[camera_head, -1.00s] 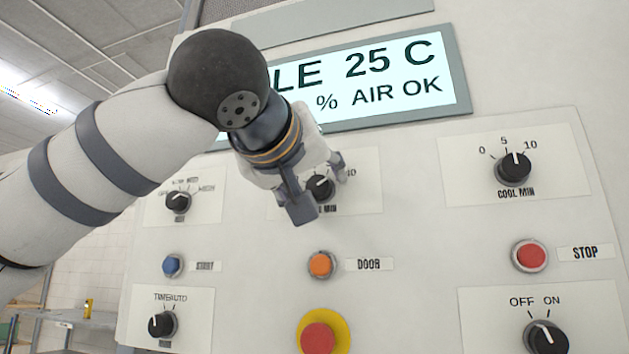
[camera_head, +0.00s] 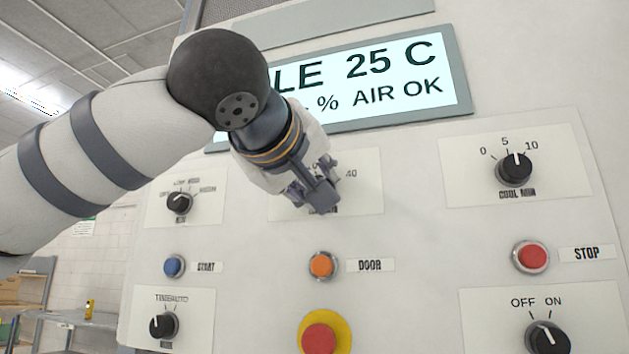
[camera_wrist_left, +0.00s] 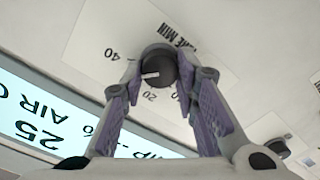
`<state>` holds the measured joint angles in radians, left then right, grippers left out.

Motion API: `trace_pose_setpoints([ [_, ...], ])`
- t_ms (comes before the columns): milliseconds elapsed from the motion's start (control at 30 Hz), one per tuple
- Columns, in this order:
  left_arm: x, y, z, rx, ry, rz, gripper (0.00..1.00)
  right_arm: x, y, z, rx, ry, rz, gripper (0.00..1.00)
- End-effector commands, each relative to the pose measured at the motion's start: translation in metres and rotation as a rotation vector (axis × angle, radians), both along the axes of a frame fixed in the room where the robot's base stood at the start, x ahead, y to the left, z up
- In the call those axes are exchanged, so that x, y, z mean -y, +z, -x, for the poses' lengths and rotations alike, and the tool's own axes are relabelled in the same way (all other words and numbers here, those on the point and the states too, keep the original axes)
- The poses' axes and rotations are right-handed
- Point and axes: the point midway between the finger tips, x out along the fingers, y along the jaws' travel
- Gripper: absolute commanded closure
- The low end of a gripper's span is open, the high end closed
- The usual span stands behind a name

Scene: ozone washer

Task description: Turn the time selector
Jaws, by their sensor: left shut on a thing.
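The time selector is a black round knob with a white pointer line, seen in the left wrist view (camera_wrist_left: 158,66) on a white plate (camera_wrist_left: 95,38) marked 20, 40 and a partly hidden "MIN" label. Its pointer lies between the 20 and 40 marks. My left gripper (camera_head: 320,188) is at this plate, in the middle of the panel's upper row. In the left wrist view its two fingers (camera_wrist_left: 163,82) are shut on the knob, one on each side. In the head view the gripper hides the knob. My right gripper is not in view.
The cool knob (camera_head: 514,168) is to the right and another selector (camera_head: 179,203) to the left. Below are the blue start button (camera_head: 174,267), orange door button (camera_head: 321,265), red stop button (camera_head: 531,257) and a large red button (camera_head: 319,338). The display (camera_head: 350,80) is above.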

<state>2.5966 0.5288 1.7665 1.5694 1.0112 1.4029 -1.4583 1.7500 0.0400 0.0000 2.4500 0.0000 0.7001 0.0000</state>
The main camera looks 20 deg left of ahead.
Motion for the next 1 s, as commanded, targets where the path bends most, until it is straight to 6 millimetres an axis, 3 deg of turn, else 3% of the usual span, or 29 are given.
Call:
trace_pose_setpoints([
  [1000,-0.0009,-0.0022,-0.0003,-0.032,-0.001,0.911,1.0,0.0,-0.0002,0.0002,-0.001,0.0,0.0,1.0],
])
